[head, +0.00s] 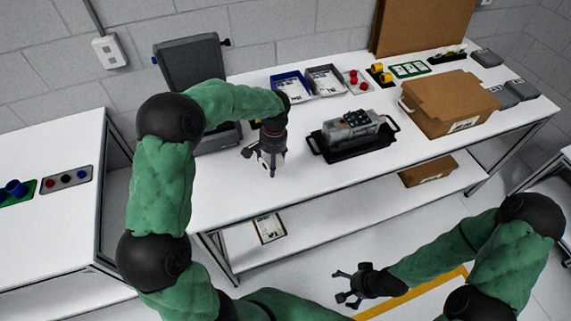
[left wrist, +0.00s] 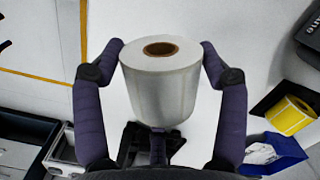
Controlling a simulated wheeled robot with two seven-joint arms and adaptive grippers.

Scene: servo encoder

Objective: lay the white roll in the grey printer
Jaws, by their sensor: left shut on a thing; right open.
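The white roll (left wrist: 160,90) with a brown core is held between the two fingers of my left gripper (left wrist: 162,62). In the head view my left gripper (head: 268,165) points down over the white table, and the roll is mostly hidden there. The grey printer (head: 218,140) stands at the table's left end, just left of that gripper, with its dark lid (head: 190,65) raised. My forearm hides much of the printer, so its inside cannot be seen. My right gripper (head: 352,284) is open and empty, low in front of the table.
A grey device on a black tray (head: 350,137) stands right of my left gripper. A cardboard box (head: 450,103) stands at right. The table front between printer and device is clear.

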